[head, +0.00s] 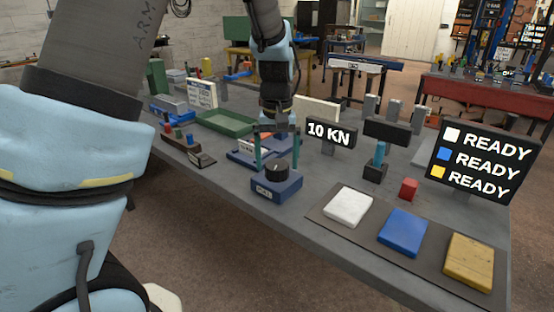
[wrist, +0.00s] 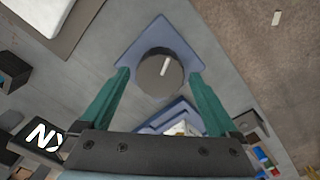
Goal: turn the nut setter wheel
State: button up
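A dark round wheel (head: 276,171) sits on top of a blue block with a small white label (head: 276,189) near the bench's front edge; I take it for the nut setter wheel, though the label is too small to read surely. In the wrist view the wheel (wrist: 159,75) has a white mark pointing up and slightly right. My gripper (head: 277,160) is open, pointing down over the wheel, its teal fingers on the left and right of it. In the wrist view, gaps show between my gripper (wrist: 158,78) and the wheel. Nothing is held.
White (head: 348,206), blue (head: 403,232) and yellow (head: 469,260) pads lie on a dark mat at the right. A "10 KN" display (head: 329,133), a READY board (head: 482,162) and a red block (head: 408,188) stand nearby. A green tray (head: 225,122) lies behind left.

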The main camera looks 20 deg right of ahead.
aim_at(277, 164)
notch_tip(277, 164, up, 11)
jog(key=shift+f+b, duration=0.1)
jog(key=shift+b, duration=0.75)
jog(key=w+a+f+n, duration=0.1)
jog(key=a+f, duration=0.1)
jog(key=a, duration=0.5)
jog(key=w+a+f, duration=0.1)
jog(key=a+f, duration=0.2)
jog(key=a, duration=0.4)
jog(key=shift+n+t, duration=0.8)
jog(key=shift+n, duration=0.1)
jog(key=s+a+f, duration=0.2)
jog(key=a, duration=0.3)
jog(key=s+a+f, duration=0.2)
jog(key=a, duration=0.3)
jog(key=s+a+f, duration=0.1)
jog(key=s+a, duration=0.1)
jog(key=a, duration=0.4)
jog(key=shift+a+f, duration=0.1)
jog(key=shift+f, duration=0.3)
